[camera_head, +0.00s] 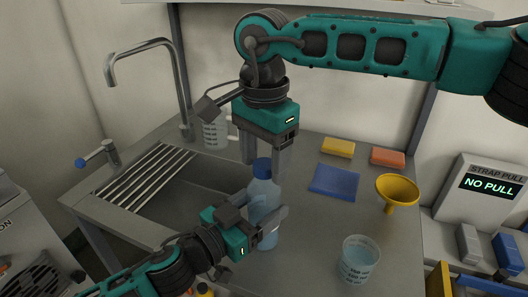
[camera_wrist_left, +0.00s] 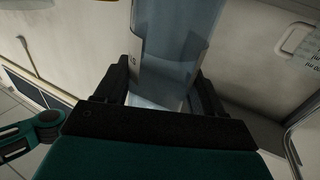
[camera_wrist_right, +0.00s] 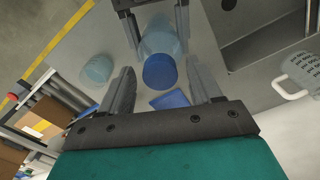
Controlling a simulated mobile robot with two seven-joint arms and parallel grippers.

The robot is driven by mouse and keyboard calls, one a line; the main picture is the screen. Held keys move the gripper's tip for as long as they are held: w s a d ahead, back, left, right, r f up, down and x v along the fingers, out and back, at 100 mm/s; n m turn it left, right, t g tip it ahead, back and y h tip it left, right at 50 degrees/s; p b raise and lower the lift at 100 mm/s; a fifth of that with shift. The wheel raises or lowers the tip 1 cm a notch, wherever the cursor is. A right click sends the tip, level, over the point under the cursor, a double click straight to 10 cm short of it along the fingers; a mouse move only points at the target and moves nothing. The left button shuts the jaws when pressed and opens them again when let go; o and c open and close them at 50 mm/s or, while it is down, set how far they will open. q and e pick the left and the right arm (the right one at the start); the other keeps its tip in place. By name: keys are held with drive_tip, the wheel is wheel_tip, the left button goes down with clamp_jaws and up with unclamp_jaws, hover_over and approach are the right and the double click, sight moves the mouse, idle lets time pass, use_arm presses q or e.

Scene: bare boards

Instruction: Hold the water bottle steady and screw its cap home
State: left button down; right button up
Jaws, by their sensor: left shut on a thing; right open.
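The water bottle (camera_head: 266,190) is clear blue plastic and stands upright on the counter in the head view. Its dark blue cap (camera_head: 262,168) sits on top of the neck; how far it is threaded I cannot tell. My left gripper (camera_head: 262,215) is shut around the bottle's body, which also fills the top of the left wrist view (camera_wrist_left: 178,40). My right gripper (camera_head: 264,168) points down from above with its fingers apart. In the right wrist view the cap (camera_wrist_right: 160,72) lies between and a little beyond the open fingertips (camera_wrist_right: 162,82), with a gap on each side.
A sink with a drain rack (camera_head: 148,175) and tap (camera_head: 180,95) lies left. A measuring jug (camera_head: 214,134) stands behind. A blue cloth (camera_head: 334,181), yellow sponge (camera_head: 338,147), orange sponge (camera_head: 387,157), yellow funnel (camera_head: 398,189) and clear beaker (camera_head: 358,258) stand right.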

drive_tip(key=shift+c, duration=0.4)
drive_tip(key=c, duration=1.1)
drive_tip(key=m, duration=0.5)
drive_tip(key=shift+m, duration=0.3)
drive_tip(key=m, duration=1)
drive_tip(key=shift+m, duration=0.3)
drive_tip(key=m, duration=0.4)
drive_tip(key=shift+m, duration=0.4)
drive_tip(key=o, duration=1.3)
drive_tip(key=shift+c, duration=0.2)
drive_tip(key=shift+r, duration=0.1)
wheel_tip(320, 180, up, 12)
